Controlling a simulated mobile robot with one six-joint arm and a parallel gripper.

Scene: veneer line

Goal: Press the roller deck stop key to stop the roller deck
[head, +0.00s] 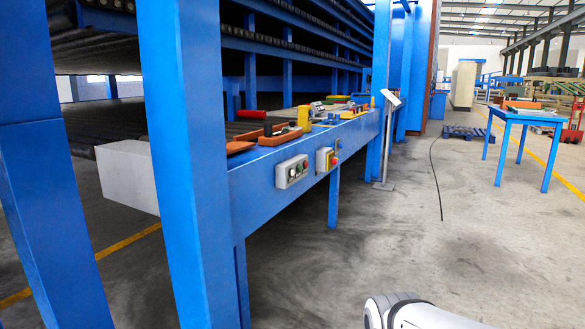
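A grey control box (292,171) is fixed to the front face of the blue side beam (262,190). It carries a few small round keys, dark and pale, in a row. I cannot read their labels or tell which one is the stop key. Just right of it is a yellow-edged box (326,160) with a red button on its right side. The roller deck (85,125) shows behind the beam at left, with more roller levels above. My gripper is not in view; only a white rounded part of my arm shows at the bottom, well below and right of the boxes.
Blue posts (185,150) stand close at left. Tools and coloured pieces, including an orange-red one (280,136), lie along the beam top. A tilted panel on a stand (389,125) is beyond. A blue table (512,117) stands at right. The grey floor between is mostly clear, with a dark cable.

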